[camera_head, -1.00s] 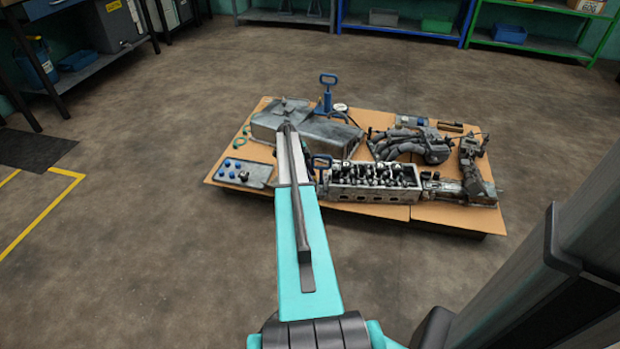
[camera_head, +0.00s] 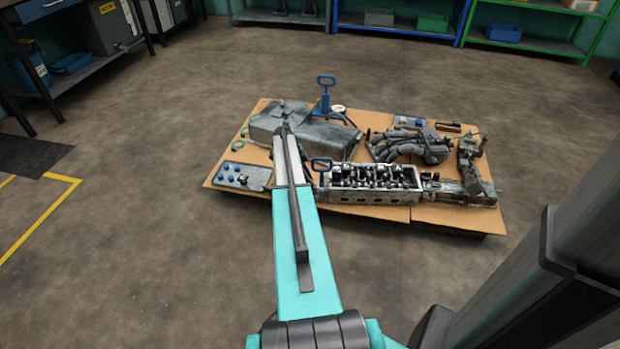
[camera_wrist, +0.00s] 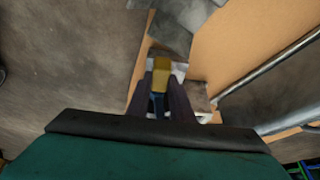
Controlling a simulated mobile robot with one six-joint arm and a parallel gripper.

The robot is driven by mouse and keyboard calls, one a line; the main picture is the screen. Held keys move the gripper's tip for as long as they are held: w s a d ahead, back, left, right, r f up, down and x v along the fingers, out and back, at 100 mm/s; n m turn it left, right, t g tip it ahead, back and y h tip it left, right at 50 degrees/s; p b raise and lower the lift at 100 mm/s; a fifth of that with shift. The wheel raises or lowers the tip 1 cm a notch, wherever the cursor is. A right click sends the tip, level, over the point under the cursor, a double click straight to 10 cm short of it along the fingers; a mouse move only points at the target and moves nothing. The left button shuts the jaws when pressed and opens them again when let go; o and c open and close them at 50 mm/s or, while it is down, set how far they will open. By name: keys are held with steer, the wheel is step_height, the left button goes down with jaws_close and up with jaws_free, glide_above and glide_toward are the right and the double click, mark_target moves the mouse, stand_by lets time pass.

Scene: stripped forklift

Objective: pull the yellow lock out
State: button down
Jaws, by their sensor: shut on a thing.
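The yellow lock (camera_wrist: 161,68) shows in the wrist view as a small yellow block, with a blue part just below it. My gripper (camera_wrist: 163,92) has its two dark fingers on either side of it, and they are shut on it. A pale metal piece lies right behind the fingers. In the head view my arm reaches over the left part of the cardboard-covered platform, and its own links hide the gripper and the held lock. How far the lock sits in its seat cannot be told.
The cardboard-covered platform (camera_head: 430,218) carries an engine block (camera_head: 372,184), a large grey metal housing (camera_head: 325,136), a blue-handled tool (camera_head: 326,95) and a plate with blue caps (camera_head: 240,176). Grey hoses (camera_head: 408,144) lie at the right. Open floor surrounds the platform; shelves stand behind.

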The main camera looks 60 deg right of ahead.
steer(key=shift+w+a, duration=0.3)
steer(key=c, duration=1.6)
jaws_free()
steer(key=shift+o, duration=0.2)
steer(key=shift+d, duration=0.1)
steer(key=shift+r, duration=0.15)
steer(key=shift+w+r, duration=0.15)
steer(key=shift+r, duration=0.4)
steer(key=p+v, duration=0.3)
steer(key=v, duration=0.9)
steer(key=shift+r, duration=0.15)
